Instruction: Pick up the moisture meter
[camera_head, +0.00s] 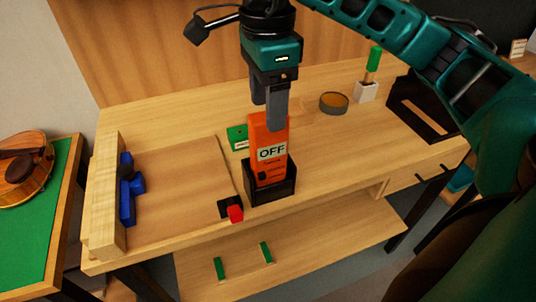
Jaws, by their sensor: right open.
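The moisture meter (268,139) is an orange block with a label reading "OFF". It stands upright in a black holder (270,189) near the front edge of the bench. My right gripper (268,114) is directly above it, pointing down and open. One grey finger overlaps the meter's upper part in the picture; the other finger is partly hidden behind. I cannot tell whether the fingers touch the meter. My left gripper is not in view.
A blue clamp-like piece (128,190) is by the wooden rail at left. A small red-and-black item (233,211) lies left of the holder. A round tin (334,102) and black tray (425,110) stand at right.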

